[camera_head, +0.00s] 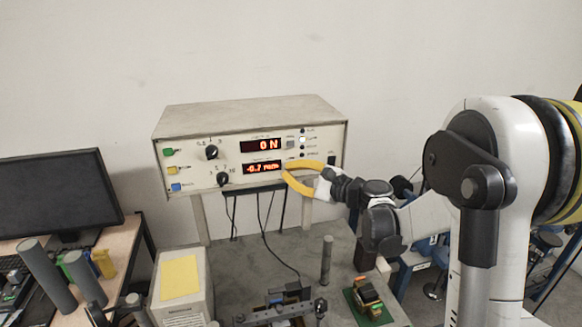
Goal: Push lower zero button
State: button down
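The lower zero button is not clearly visible; my gripper's tips cover the panel just right of the lower red display (261,167), which reads about -0.7 with blurred unit letters. My gripper (286,169) has two curved yellow fingers that bow apart and come together at the tips. It looks shut and holds nothing visible. The tips are at or very near the front panel of the beige instrument box (240,112); I cannot tell whether they touch. The upper display (261,145) shows red characters like "0 N". A small button (290,143) sits right of it.
Two black knobs, the upper one (212,152) and the lower one (223,179), and coloured buttons fill the panel's left. The box stands raised above a grey table (235,262). A metal post (326,260) and a green-based part (368,302) stand below my gripper. A monitor (55,195) is left.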

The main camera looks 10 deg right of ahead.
dwell(0.6)
jog(key=shift+s, duration=0.7)
jog(key=s+b, duration=0.1)
jog(key=s, duration=0.4)
dwell(0.5)
